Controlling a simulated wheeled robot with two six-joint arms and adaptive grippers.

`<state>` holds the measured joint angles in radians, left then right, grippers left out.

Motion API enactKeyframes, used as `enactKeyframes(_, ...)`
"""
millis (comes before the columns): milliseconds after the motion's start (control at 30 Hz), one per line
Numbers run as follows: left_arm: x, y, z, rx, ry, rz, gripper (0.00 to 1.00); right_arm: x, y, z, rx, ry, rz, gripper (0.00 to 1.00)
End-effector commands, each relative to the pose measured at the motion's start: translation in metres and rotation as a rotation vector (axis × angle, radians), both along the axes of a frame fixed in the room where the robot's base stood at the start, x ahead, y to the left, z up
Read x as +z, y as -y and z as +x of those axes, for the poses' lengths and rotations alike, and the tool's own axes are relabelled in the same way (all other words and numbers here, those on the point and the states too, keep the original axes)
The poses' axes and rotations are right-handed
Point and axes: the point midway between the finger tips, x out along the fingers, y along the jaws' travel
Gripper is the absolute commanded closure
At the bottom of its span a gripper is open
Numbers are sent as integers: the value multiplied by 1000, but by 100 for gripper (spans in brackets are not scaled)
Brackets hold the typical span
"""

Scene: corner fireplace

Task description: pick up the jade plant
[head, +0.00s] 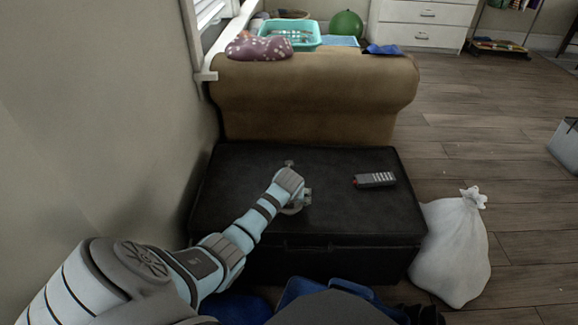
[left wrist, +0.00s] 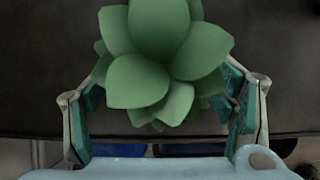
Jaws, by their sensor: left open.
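The jade plant (left wrist: 160,60), with thick pale-green leaves, fills the upper middle of the left wrist view. My left gripper (left wrist: 164,88) is open, with one finger on each side of the plant's leaves. I cannot tell whether the fingers touch them. In the head view my left gripper (head: 297,198) is over the middle of the black chest (head: 345,220). The plant is hidden there behind my wrist and gripper. Its pot or base is not visible. My right gripper is not in view.
A dark handset (head: 375,180) lies on the chest to the right of my gripper. A white bag (head: 452,245) stands on the floor beside the chest. The wall is close on the left.

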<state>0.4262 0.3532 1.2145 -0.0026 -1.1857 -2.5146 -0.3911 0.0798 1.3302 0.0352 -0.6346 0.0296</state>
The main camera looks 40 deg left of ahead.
Motion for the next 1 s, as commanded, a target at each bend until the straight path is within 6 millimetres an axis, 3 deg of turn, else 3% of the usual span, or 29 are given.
enactKeyframes(267,0,-1,1,0,0,0,25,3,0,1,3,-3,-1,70)
enactKeyframes(633,-1,-1,0,0,-1,-1,83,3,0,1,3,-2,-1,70)
enactKeyframes(1000,6,-1,1,1,0,0,83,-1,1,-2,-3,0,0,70)
